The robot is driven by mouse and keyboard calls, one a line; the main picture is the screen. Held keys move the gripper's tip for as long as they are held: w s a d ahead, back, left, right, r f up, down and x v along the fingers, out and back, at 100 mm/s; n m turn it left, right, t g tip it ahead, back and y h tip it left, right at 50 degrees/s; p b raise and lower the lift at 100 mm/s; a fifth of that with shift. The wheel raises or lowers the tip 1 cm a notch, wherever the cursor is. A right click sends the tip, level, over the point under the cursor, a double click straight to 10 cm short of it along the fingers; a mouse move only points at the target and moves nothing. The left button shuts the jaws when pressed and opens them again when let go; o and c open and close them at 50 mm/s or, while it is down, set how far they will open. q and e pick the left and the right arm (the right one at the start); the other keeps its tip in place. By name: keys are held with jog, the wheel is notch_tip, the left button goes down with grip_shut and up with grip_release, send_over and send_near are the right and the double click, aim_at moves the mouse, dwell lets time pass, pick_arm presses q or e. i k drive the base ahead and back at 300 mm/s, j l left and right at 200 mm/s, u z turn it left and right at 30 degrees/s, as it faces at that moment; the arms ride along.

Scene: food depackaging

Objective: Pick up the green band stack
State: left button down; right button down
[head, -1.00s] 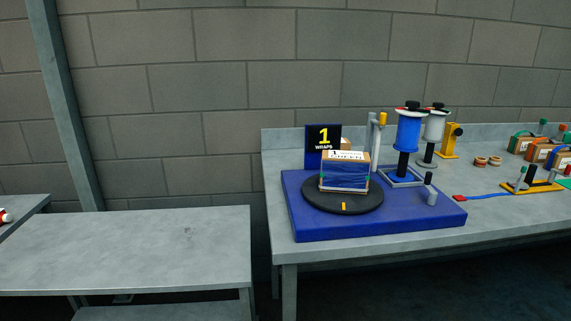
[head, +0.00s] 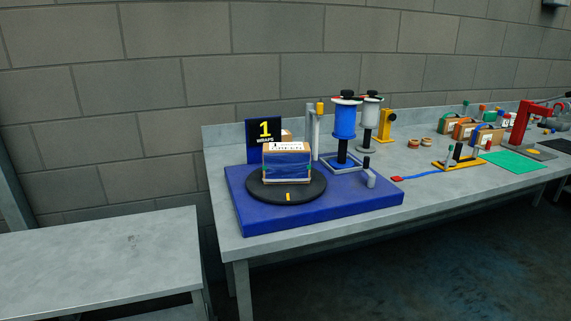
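A cardboard stack (head: 287,166) with blue wrap around its sides sits on a round black turntable (head: 260,193). A white label on it has a 1 and a word that looks like GREEN. I cannot tell whether a green band goes around it. The turntable is on a blue base (head: 245,217) at the left end of the long grey table. Neither of my grippers is in view.
A sign reading 1 WRAPS (head: 264,130) stands behind the stack. A blue film spool (head: 345,122) and a grey spool (head: 370,112) stand to its right. Strapped boxes (head: 465,128), a green mat (head: 514,160) and a red device (head: 524,122) are farther right. An empty grey table (head: 100,250) is at left.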

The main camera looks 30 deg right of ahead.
aim_at(283, 162)
jog(key=l, duration=1.8)
jog(key=z, duration=0.05)
